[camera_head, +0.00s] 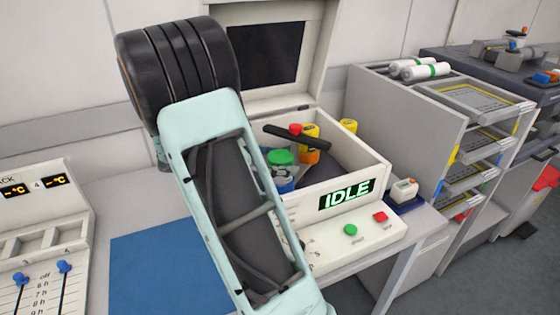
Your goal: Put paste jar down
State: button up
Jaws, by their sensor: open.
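My pale green arm link and its black ribbed joint fill the middle of the view; my gripper itself does not show. A jar with a green lid (281,157) and a blue lower part sits inside the open white machine (350,168), partly covered by my arm. I cannot tell whether it is the paste jar or whether anything touches it. Yellow and orange containers (310,148) stand beside it in the machine. A black bar with a red knob (295,130) lies above them.
The machine's lid (330,50) is raised; its front display reads IDLE (347,195). A blue mat (165,268) lies on the bench at left, its visible part bare. A control panel (40,230) stands at far left. A shelf rack (415,120) stands at right.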

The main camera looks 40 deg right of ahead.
jog(key=p+v, duration=0.1)
jog(key=v, duration=1.1)
jog(key=shift+d, duration=0.1)
